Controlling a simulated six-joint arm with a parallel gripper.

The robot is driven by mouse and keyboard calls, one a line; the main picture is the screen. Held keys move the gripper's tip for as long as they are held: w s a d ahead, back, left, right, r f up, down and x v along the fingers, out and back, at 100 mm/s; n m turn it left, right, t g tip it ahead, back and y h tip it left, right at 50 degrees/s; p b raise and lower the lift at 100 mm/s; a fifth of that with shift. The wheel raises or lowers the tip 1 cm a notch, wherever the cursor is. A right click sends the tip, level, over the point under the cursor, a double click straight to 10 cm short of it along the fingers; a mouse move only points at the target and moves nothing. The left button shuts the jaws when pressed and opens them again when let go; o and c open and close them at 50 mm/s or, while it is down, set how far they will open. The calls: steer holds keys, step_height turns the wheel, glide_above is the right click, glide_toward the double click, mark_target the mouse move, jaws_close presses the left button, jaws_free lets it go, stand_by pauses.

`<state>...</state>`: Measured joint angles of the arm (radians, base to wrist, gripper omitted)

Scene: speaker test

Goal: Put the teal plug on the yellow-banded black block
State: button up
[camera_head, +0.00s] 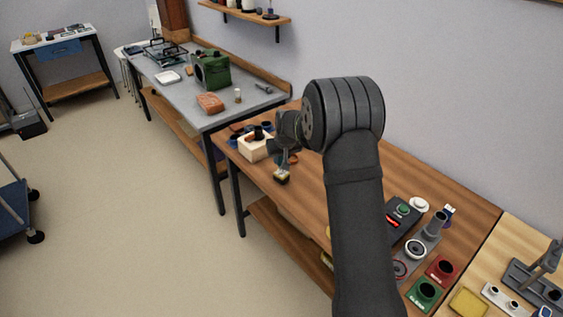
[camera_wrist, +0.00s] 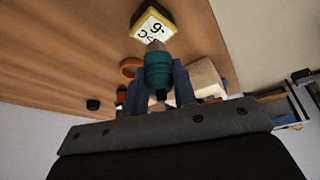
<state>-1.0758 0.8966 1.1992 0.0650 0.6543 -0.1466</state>
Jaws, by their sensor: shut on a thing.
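My gripper (camera_wrist: 160,86) is shut on the teal plug (camera_wrist: 158,70), with one finger on each side of it. The plug's grey end points away from the wrist, towards the yellow-banded black block (camera_wrist: 141,14). The block has a white label with dark marks and lies on the wooden table. In the wrist view the plug's end overlaps the label's near edge; I cannot tell whether they touch. In the head view my gripper (camera_head: 287,157) is just above the block (camera_head: 282,178), near the table's front edge. The plug is too small there to make out clearly.
A pale wooden box (camera_head: 253,148) stands close left of my gripper, with dark and orange pieces around it. An orange ring (camera_wrist: 130,67) lies beside the plug in the wrist view. A black box with a green button (camera_head: 403,209) and several sockets stand at the right.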

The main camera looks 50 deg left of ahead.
steer(key=shift+f, duration=1)
steer(key=shift+f, duration=0.2)
steer(key=o, duration=1)
steer(key=shift+r, duration=0.1)
steer(key=v, duration=1.2)
steer(key=shift+r, duration=0.1)
